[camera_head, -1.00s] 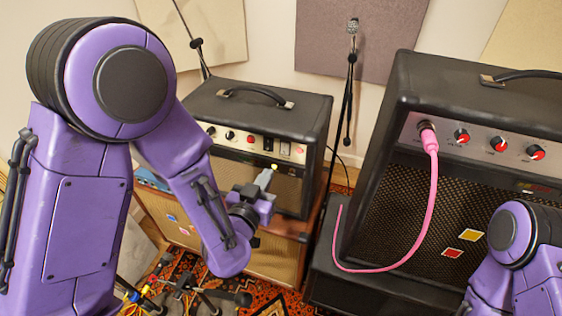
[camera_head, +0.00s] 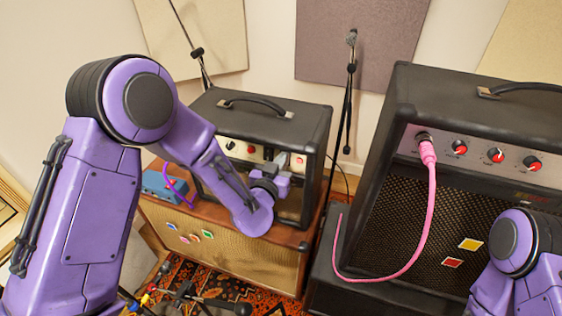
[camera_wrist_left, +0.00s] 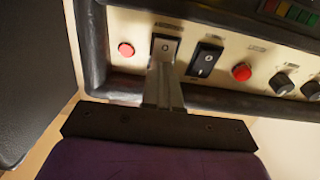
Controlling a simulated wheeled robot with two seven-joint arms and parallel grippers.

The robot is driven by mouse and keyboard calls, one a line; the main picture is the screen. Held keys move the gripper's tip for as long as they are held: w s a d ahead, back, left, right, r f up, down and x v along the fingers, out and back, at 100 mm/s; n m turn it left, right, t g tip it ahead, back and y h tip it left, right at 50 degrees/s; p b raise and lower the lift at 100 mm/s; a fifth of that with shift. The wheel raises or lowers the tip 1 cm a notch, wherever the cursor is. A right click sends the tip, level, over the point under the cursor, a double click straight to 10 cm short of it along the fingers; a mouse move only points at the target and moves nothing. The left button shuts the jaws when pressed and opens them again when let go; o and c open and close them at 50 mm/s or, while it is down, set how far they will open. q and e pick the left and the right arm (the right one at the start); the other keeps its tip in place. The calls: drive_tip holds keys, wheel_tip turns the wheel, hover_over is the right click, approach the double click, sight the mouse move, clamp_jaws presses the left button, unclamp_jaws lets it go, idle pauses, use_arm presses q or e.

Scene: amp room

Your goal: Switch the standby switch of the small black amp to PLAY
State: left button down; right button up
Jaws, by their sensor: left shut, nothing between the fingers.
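The small black amp (camera_head: 262,118) stands on a wooden cabinet, its cream control panel facing me. My left gripper (camera_head: 282,160) is at the right end of that panel. My right gripper is not shown.
A red lamp (camera_wrist_left: 126,49) is left of the switch; another red part (camera_wrist_left: 242,72) and dark knobs are to the right. A larger black amp (camera_head: 470,110) with a pink cable (camera_head: 428,200) stands at right. A microphone stand (camera_head: 348,100) is between the amps.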

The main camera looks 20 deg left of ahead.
use_arm(q)
drive_tip(key=shift+w+r, duration=0.25)
drive_tip(key=shift+r, duration=0.2)
